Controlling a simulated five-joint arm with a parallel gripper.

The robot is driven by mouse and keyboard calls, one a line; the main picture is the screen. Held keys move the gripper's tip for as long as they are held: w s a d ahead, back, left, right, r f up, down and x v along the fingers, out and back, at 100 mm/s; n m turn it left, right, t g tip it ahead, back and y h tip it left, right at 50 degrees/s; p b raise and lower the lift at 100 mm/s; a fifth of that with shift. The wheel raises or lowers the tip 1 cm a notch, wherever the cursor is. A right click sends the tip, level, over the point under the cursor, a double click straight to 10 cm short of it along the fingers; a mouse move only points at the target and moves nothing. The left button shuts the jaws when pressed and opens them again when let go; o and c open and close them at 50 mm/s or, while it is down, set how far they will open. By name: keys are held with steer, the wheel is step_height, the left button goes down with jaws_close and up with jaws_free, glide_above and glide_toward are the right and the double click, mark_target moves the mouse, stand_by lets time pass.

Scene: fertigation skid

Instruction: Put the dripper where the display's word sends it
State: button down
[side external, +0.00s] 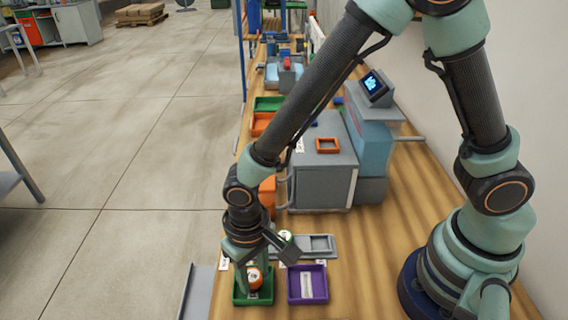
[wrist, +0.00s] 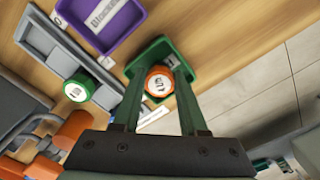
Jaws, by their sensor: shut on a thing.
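My gripper (side external: 254,270) points down at the green tray (side external: 239,298) and is shut on an orange dripper (side external: 255,283) with a white top. In the wrist view, the orange dripper (wrist: 158,84) sits between the two green fingers, over or inside the green tray (wrist: 152,52); I cannot tell whether it touches the floor of it. A purple tray (side external: 323,295) with a white label stands to the right of the green one. The display (side external: 374,84) is lit with blue-white writing, too small to read.
A green-ringed dripper (wrist: 80,86) sits in a grey two-pocket holder (side external: 318,254) behind the trays; the holder's other pocket looks empty. A grey machine (side external: 325,165) with an orange frame on top stands behind it. More green and orange bins (side external: 262,122) lie farther back.

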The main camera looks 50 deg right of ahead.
mark_target(253, 276)
steer(key=shift+f, duration=0.15)
steer(key=c, duration=0.7)
jaws_free()
step_height(253, 276, up, 11)
steer(key=d+r+t, duration=0.2)
steer(key=d+r, duration=0.2)
steer(key=d, duration=0.3)
steer(key=d+r+t, duration=0.1)
steer(key=d+r, duration=0.3)
steer(key=d, duration=0.4)
steer(key=w+d+r+t, duration=0.1)
steer(key=d+r, duration=0.3)
steer(key=d, duration=0.4)
steer(key=shift+r+t, duration=0.1)
steer(key=shift+t, duration=0.7)
